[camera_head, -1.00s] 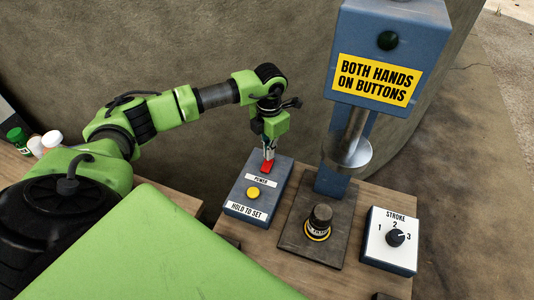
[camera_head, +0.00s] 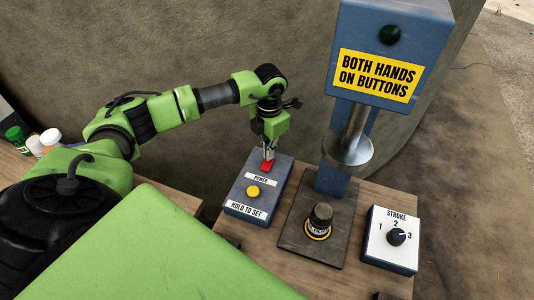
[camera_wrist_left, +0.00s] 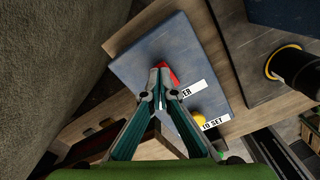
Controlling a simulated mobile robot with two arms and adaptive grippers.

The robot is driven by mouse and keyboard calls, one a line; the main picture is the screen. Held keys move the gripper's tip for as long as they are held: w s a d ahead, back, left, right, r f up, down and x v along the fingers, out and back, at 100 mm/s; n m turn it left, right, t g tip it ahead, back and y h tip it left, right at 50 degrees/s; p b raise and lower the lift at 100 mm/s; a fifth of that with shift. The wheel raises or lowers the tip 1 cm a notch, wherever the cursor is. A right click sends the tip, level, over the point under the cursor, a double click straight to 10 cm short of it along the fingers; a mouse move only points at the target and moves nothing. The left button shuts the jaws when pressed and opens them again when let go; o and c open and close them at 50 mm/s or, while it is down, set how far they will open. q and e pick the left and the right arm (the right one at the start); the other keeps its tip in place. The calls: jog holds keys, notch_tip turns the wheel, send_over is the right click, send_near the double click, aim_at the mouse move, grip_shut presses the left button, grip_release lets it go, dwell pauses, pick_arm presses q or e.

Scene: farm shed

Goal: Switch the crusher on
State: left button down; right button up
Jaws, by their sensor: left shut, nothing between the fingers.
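The crusher (camera_head: 378,55) is a blue press with a yellow "BOTH HANDS ON BUTTONS" sign and a dark round lamp (camera_head: 390,35) that looks unlit. Left of it is a blue control box (camera_head: 235,200) with a red power switch (camera_head: 267,167), a "POWER" label and a yellow button (camera_head: 253,192) above "HOLD TO SET". My left gripper (camera_head: 268,152) is shut and empty, pointing down at the red switch. In the left wrist view its fingertips (camera_wrist_left: 160,70) are at the switch and partly hide it; touching looks likely but is not certain. My right gripper is not in view.
A dark capped filter (camera_head: 319,218) stands on the press plate (camera_head: 292,236) under the round ram (camera_head: 347,150). A stroke selector box (camera_head: 391,258) with a black knob is at the right. Small bottles (camera_head: 42,143) stand at the far left.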

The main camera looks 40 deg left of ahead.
pick_arm(q)
jog(key=shift+f+b, duration=0.55)
jog(key=shift+f, duration=0.2)
jog(key=shift+r, duration=0.1)
jog(key=shift+r+p, duration=2.2)
jog(key=shift+r, duration=1.3)
jog(key=shift+f, duration=0.1)
